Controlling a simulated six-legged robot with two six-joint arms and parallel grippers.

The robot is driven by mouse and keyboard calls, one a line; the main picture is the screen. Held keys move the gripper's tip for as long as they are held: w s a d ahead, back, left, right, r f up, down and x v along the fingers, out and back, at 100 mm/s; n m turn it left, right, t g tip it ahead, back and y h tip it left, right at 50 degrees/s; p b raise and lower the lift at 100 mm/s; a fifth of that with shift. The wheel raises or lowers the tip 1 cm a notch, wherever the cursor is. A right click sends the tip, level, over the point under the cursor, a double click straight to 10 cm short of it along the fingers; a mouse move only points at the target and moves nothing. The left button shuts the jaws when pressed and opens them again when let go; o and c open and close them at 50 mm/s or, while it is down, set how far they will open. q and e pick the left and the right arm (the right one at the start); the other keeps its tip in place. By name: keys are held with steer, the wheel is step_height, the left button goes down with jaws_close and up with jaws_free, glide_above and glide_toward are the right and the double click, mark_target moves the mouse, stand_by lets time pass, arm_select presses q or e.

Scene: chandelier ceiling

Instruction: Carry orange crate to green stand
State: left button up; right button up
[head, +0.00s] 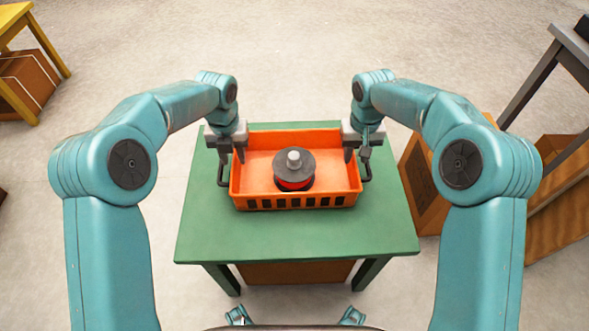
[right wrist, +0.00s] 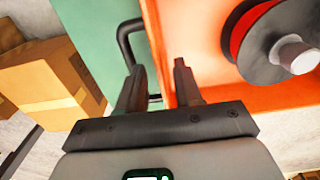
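The orange crate (head: 295,202) sits level on a green-topped stand (head: 300,237). A dark round object with a red band and a grey knob (head: 294,168) is inside it, also partly visible in the right wrist view (right wrist: 275,50). A dark handle sticks out at each end of the crate. My left gripper (head: 231,158) is at the left end wall, one finger on each side, fingers apart. My right gripper (head: 357,157) is at the right end wall. In the right wrist view its spread fingers (right wrist: 157,80) straddle the wall beside the dark handle (right wrist: 126,40).
Brown boxes (head: 425,185) stand on the floor right of the stand, near a dark grey table (head: 570,45). A yellow table (head: 18,22) with a brown box is at the far left. The floor beyond the stand is clear.

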step_height(320, 180, up, 35)
steer(key=p, duration=2.2)
steer(key=shift+r+p, duration=0.2)
steer(key=shift+p, duration=0.15)
step_height(320, 180, up, 4)
steer(key=p, duration=0.4)
steer(key=shift+r, duration=0.2)
steer(key=shift+r+p, duration=0.4)
steer(key=shift+p, duration=0.2)
